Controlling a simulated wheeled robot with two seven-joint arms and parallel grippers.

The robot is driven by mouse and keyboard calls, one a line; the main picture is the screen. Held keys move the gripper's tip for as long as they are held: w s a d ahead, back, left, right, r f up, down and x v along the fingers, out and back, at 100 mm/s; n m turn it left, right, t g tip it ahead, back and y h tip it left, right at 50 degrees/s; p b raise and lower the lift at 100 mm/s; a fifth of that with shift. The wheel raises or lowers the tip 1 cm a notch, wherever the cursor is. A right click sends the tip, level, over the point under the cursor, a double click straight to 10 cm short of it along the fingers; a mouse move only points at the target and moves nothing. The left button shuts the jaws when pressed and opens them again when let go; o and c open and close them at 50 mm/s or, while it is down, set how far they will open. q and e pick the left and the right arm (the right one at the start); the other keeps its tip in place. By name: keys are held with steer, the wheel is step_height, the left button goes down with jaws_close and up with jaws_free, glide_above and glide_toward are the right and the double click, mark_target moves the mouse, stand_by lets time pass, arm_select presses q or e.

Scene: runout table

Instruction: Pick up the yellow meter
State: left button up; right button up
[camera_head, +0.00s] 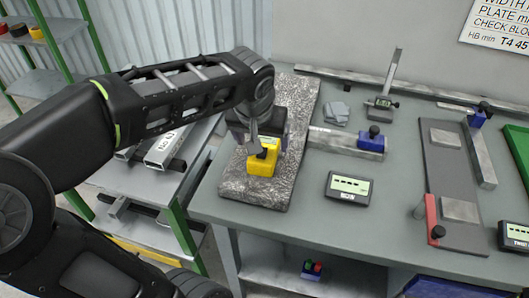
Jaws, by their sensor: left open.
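The yellow meter (262,163) sits on a speckled grey stone slab (231,188) at the left end of the table. It is a small yellow block with a dark top part. My left gripper (259,146) reaches down from above, over the meter's top. It is open, and its fingers overlap the top of the meter in this view. I cannot tell whether they touch it. My left arm hides part of the slab behind the meter. My right gripper is not in view.
A black display box (348,188) stands right of the slab. A metal bar with a blue block (371,140) lies behind it, near a height gauge (383,101). A long plate fixture (452,185) is at right. Bare tabletop (400,215) lies between.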

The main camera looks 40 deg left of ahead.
arm_select(q)
steer(key=p+x, duration=0.1)
steer(key=x, duration=0.4)
steer(key=shift+f, duration=0.15)
steer(key=shift+c, duration=0.3)
steer(key=c, duration=1.6)
step_height(320, 180, up, 10)
steer(key=shift+r+b, duration=0.1)
steer(key=shift+b, duration=0.2)
stand_by(0.4)
